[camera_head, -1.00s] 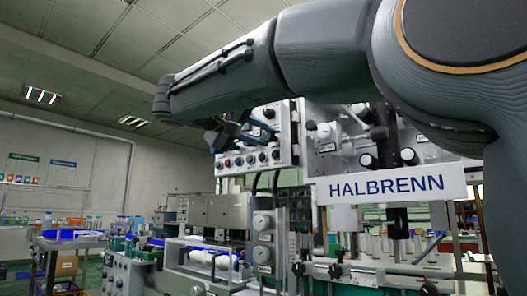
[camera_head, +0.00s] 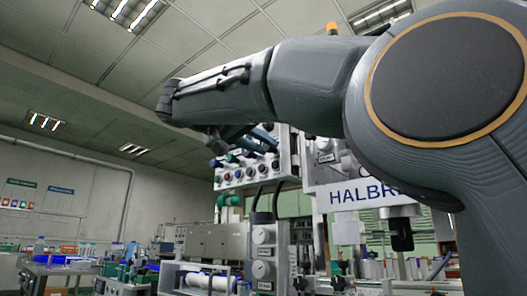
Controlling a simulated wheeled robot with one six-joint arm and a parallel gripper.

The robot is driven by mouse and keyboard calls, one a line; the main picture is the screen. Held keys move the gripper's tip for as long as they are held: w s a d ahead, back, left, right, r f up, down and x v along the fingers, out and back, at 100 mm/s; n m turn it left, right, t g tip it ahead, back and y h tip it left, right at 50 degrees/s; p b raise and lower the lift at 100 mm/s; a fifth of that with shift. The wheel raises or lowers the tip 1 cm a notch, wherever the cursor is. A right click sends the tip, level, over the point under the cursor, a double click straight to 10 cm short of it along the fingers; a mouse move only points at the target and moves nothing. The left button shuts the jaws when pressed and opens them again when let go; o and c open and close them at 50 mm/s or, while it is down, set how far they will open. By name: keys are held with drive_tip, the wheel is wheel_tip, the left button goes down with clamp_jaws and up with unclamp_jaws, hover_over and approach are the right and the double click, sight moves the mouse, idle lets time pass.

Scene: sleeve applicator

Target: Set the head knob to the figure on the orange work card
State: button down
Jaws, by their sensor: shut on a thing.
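My gripper (camera_head: 232,142) hangs under the end of my arm, at the upper left of the grey control box (camera_head: 285,165). Its blue-grey fingers are small and partly dark in the head view. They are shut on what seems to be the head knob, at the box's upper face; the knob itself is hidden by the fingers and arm. I cannot read any knob's setting. I cannot make out an orange work card.
A row of coloured buttons (camera_head: 245,173) runs along the box's lower face. The HALBRENN sign (camera_head: 350,194) is to the right, partly covered by my arm. Round dials (camera_head: 264,236) stand below. A bench (camera_head: 65,268) is at far left.

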idle(0.3)
drive_tip(key=c, duration=1.5)
unclamp_jaws()
drive_tip(key=p+v, duration=0.1)
drive_tip(key=v, duration=0.7)
drive_tip(key=shift+f, duration=0.1)
